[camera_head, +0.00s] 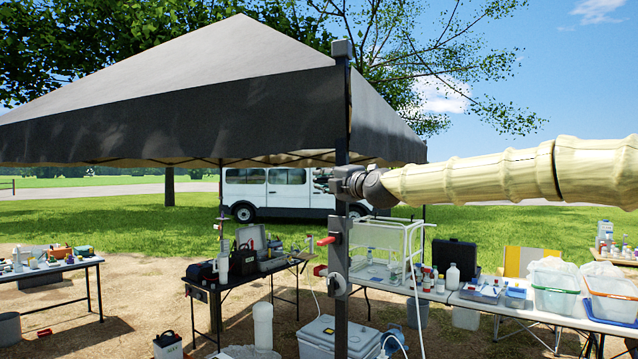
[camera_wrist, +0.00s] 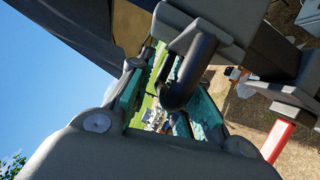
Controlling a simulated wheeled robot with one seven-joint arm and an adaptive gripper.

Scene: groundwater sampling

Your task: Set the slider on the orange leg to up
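The nearest canopy leg (camera_head: 342,110) stands upright at the middle of the head view. It looks dark rather than orange. A grey slider bracket (camera_head: 339,240) sits on it, with a red-tipped handle (camera_head: 325,240) sticking out to the left. A second red knob (camera_head: 320,270) is below. My gripper (camera_head: 343,183) is at the leg, above the bracket, and its fingertips are hard to make out there. In the wrist view my gripper (camera_wrist: 165,108) has its teal finger pads apart. A dark curved loop (camera_wrist: 187,80) reaches between them; I cannot tell whether they touch it.
The grey canopy (camera_head: 210,105) spreads left and behind the leg. A table with tools (camera_head: 245,278) stands behind left. A white table (camera_head: 500,303) with bottles and bins is at the right. A white cooler (camera_head: 330,335) is on the ground by the leg. A red bar (camera_wrist: 277,140) shows in the wrist view.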

